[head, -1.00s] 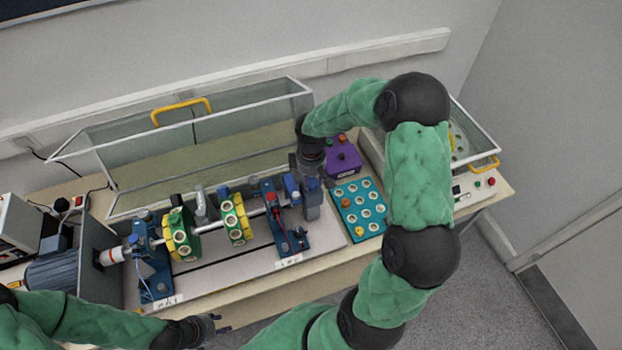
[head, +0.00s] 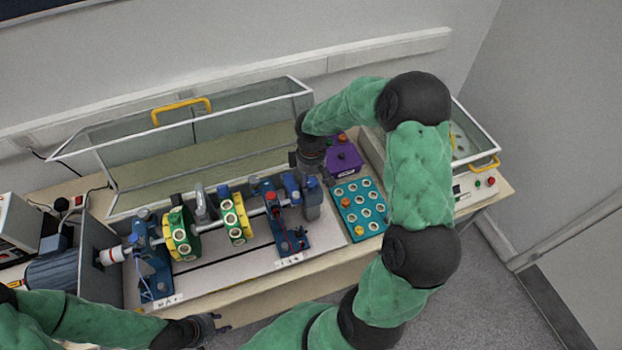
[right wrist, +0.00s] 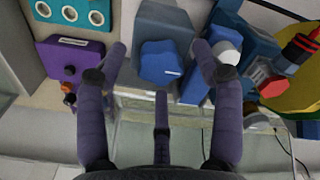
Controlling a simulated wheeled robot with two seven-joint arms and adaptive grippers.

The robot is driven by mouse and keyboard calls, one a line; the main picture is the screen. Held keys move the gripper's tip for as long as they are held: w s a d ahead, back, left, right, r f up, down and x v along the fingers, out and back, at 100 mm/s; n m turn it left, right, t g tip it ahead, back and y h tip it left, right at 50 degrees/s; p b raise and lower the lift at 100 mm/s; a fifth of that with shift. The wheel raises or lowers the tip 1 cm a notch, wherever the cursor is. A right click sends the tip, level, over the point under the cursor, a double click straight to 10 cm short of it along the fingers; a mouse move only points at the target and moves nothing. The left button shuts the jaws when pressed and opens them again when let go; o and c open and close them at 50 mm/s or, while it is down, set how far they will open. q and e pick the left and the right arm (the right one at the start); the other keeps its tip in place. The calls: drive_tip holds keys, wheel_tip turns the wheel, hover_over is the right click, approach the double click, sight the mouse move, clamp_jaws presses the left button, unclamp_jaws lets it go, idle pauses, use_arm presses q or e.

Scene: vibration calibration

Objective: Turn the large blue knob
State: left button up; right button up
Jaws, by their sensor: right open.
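The large blue knob (right wrist: 161,62) shows in the right wrist view on the end of a blue-grey block, between the fingers of my right gripper (right wrist: 152,65). The fingers are open, one on each side of the knob, and I see no clear contact. In the head view my right gripper (head: 308,165) reaches down at the right end of the shaft rig (head: 285,225), and the knob is hard to make out there. My left gripper (head: 212,326) is low at the front edge of the bench, away from the rig; its jaws are too small to judge.
A purple box (head: 343,160) and a teal tray with round holes (head: 360,207) are right of the rig. A clear guard with a yellow handle (head: 181,108) stands behind it. In the right wrist view a smaller blue-and-white knob (right wrist: 226,45) is close to one finger.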

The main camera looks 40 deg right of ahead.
sight(311, 181)
wheel_tip(311, 181, up, 12)
drive_tip(key=shift+f, duration=0.15)
idle(1.2)
